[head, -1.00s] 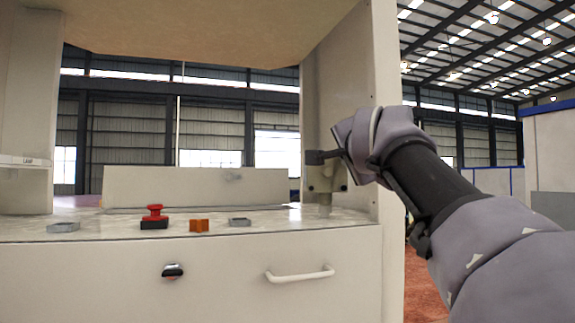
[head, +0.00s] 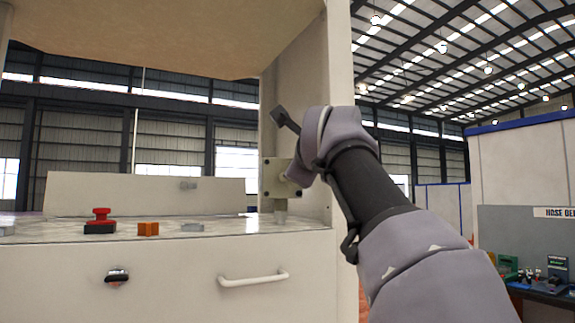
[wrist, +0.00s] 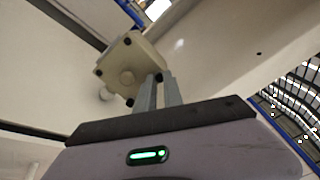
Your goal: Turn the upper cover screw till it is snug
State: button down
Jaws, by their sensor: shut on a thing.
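The dispenser housing (head: 275,183) is a cream block with a squarish cover and dark screws at its corners, mounted by the right side panel above the counter. In the wrist view the cover (wrist: 128,60) shows a round boss in its middle. My gripper (wrist: 160,78) has its two grey fingers close together at a dark cover screw on the cover's edge, shut on it. The fingertips hide most of that screw. In the head view my gripper (head: 292,176) is at the cover's right side, largely hidden by my wrist. How tight the screw sits cannot be seen.
On the counter (head: 225,228) stand a red knob on a black base (head: 100,222), an orange block (head: 148,229) and a grey part (head: 192,227). A drawer handle (head: 254,278) is below. The side panel (head: 342,150) stands close to my arm.

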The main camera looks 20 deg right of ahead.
jog(key=shift+s+r+m, duration=0.1)
jog(key=shift+m, duration=1.1)
jog(key=shift+r, duration=0.1)
jog(key=c, duration=1.5)
grip_release()
jog(key=shift+o, duration=0.2)
jog(key=shift+f, duration=0.2)
